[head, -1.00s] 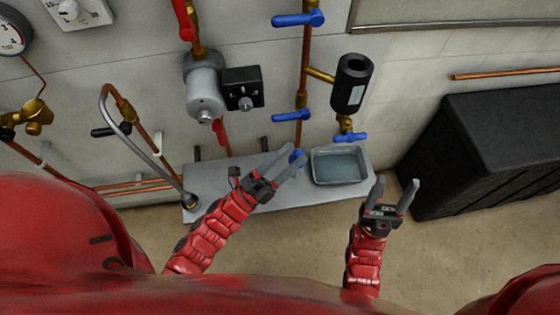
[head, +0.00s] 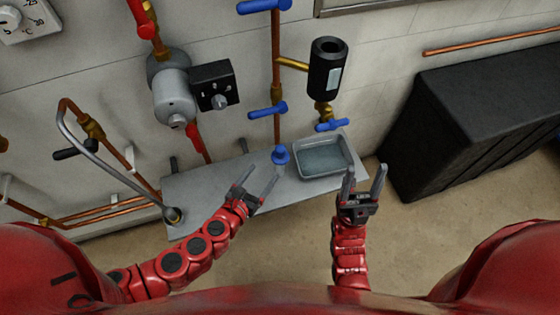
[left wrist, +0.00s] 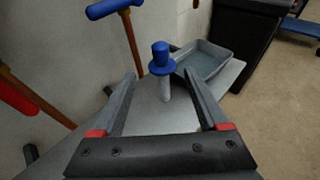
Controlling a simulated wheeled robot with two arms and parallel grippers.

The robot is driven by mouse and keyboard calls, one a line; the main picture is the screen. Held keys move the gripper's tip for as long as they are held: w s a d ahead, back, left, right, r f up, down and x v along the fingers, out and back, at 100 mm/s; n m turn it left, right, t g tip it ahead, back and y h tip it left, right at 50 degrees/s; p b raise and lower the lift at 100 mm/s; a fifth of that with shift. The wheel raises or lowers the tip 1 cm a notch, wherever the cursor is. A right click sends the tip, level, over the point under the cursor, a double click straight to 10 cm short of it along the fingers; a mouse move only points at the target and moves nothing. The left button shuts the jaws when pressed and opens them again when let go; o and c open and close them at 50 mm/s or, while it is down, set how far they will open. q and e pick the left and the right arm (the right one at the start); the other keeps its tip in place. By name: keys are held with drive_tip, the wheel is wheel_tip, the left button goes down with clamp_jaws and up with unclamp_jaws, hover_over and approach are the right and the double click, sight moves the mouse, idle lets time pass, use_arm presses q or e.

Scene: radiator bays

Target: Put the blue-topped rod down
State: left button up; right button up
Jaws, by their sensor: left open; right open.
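The blue-topped rod (head: 280,155) stands upright on the grey shelf (head: 215,190), just left of the tray. In the left wrist view the rod (left wrist: 162,60) shows a blue cap with a wide collar and a grey shaft below, its foot at the shelf top. My left gripper (head: 262,171) is open and empty, on the near side of the rod, apart from it. In the left wrist view the rod is seen beyond the gap between the open fingers (left wrist: 160,76). My right gripper (head: 366,169) is open and empty, in front of the shelf's right end.
A grey tray (head: 323,158) sits on the shelf right of the rod. Copper pipes with blue valve handles (head: 267,110) rise behind it. A hose (head: 110,165) meets the shelf's left end. A black box (head: 480,130) stands right. Floor in front is clear.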

sight(277, 154)
use_arm(q)
drive_tip(key=x, duration=0.9)
drive_tip(key=shift+w+p, duration=0.15)
drive_tip(key=shift+p, duration=0.25)
drive_tip(key=shift+w+d+f, duration=0.25)
drive_tip(key=shift+w+d, duration=0.05)
drive_tip(key=shift+w, duration=0.1)
drive_tip(key=shift+w+d, duration=0.15)
drive_tip(key=shift+w, duration=0.3)
drive_tip(key=p+x, duration=0.1)
drive_tip(key=x, duration=0.3)
drive_tip(key=shift+w+d+f, duration=0.1)
drive_tip(key=shift+d+f, duration=0.05)
drive_tip(key=shift+f, duration=0.1)
drive_tip(key=shift+c, duration=0.2)
clamp_jaws()
